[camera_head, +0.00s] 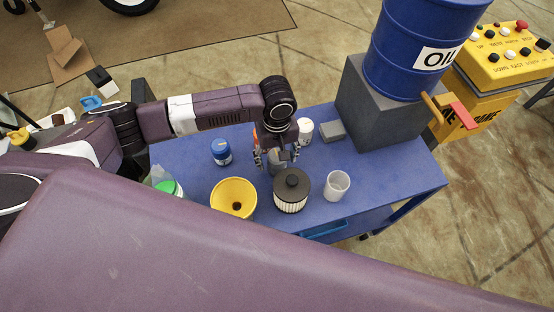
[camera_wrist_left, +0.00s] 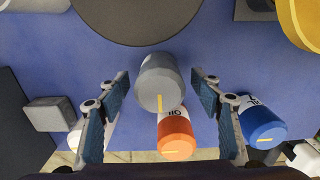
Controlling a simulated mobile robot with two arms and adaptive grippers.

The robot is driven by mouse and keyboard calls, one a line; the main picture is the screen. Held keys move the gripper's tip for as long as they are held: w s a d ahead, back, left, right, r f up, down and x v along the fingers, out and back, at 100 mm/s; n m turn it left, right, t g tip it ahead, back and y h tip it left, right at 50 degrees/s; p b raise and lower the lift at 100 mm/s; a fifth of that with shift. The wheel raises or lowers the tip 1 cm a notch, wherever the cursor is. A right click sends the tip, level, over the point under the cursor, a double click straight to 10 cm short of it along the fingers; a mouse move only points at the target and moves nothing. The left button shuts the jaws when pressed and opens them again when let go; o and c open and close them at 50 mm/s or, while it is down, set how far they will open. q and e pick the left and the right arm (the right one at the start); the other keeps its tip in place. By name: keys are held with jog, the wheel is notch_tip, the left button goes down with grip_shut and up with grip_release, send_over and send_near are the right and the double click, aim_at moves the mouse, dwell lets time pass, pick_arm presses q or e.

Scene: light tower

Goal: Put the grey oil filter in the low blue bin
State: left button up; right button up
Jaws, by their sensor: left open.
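The grey oil filter (camera_wrist_left: 158,84) is a plain grey cylinder standing on the blue table, between the two fingers of my left gripper (camera_wrist_left: 160,78) in the left wrist view. The fingers are apart, with gaps on both sides of the filter. In the head view the left gripper (camera_head: 276,157) points down at the grey filter (camera_head: 278,168), which it partly hides. A bright blue edge (camera_head: 325,230) below the table's front may be the low blue bin; its inside is hidden. My right gripper is not in view.
A black-topped pleated filter (camera_head: 291,190), yellow funnel (camera_head: 233,197) and white cup (camera_head: 336,185) stand close in front. An orange-and-white oil bottle (camera_wrist_left: 175,134) is right beside the grey filter. A blue-and-white can (camera_head: 221,152), grey block (camera_head: 332,131) and oil drum (camera_head: 415,50) are nearby.

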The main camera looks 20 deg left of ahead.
pick_arm(q)
jog(key=shift+c, duration=0.7)
jog(key=c, duration=1.5)
grip_shut()
jog(key=shift+r, duration=0.15)
notch_tip(320, 180, up, 19)
jog(key=b, duration=0.2)
jog(key=s+a+r+m+b, duration=0.1)
jog(key=s+a+m, duration=0.4)
jog(key=s, duration=0.3)
jog(key=shift+a+r+m, duration=0.25)
jog(key=shift+a+m, duration=0.1)
jog(key=shift+m, duration=0.55)
